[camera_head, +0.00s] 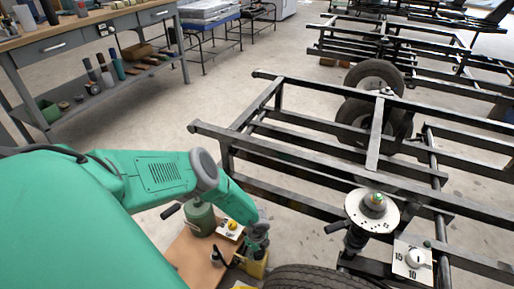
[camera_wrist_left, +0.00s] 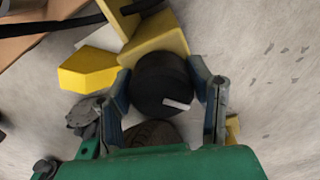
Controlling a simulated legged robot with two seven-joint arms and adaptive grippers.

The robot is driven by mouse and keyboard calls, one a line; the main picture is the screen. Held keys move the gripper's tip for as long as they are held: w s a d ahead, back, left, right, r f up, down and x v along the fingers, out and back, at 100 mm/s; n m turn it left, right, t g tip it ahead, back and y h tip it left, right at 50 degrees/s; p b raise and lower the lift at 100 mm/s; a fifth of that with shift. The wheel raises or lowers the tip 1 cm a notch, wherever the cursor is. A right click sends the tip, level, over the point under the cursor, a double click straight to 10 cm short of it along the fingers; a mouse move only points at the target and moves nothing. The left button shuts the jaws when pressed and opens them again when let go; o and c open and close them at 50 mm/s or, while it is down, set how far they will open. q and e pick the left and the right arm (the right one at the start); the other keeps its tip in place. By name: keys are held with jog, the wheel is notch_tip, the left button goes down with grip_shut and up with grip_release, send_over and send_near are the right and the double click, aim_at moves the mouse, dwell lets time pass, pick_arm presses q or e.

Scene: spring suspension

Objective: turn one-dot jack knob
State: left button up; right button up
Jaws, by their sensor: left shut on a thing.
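My left gripper (camera_head: 257,242) reaches down beside the front corner of the black frame, over a yellow jack part (camera_head: 257,267). In the left wrist view my left gripper (camera_wrist_left: 163,85) has one finger on each side of a round black knob (camera_wrist_left: 155,72) and is shut on it. The knob has a short white mark on its face and sits against yellow blocks (camera_wrist_left: 155,40). I cannot make out a dot on it. In the head view the knob is hidden by the gripper. My right gripper is not in view.
A green bottle-like body (camera_head: 200,219) and a white plate with a yellow knob (camera_head: 229,229) stand close to my left arm. A tire (camera_head: 315,278) is just right of the gripper. A spring unit (camera_head: 372,212) and a dial plate (camera_head: 413,262) are farther right.

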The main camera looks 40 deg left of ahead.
pick_arm(q)
jog(key=n+p, duration=0.1)
jog(key=n, duration=0.4)
jog(key=shift+s+d+n+p, duration=0.15)
jog(key=shift+n+p, duration=0.15)
jog(key=shift+p, duration=0.1)
jog(key=n+p, duration=0.1)
jog(key=n, duration=0.3)
jog(key=shift+d+n, duration=0.1)
jog(key=shift+n, duration=0.3)
jog(key=o, duration=1.2)
jog(key=shift+c, duration=0.2)
jog(key=shift+f, duration=0.1)
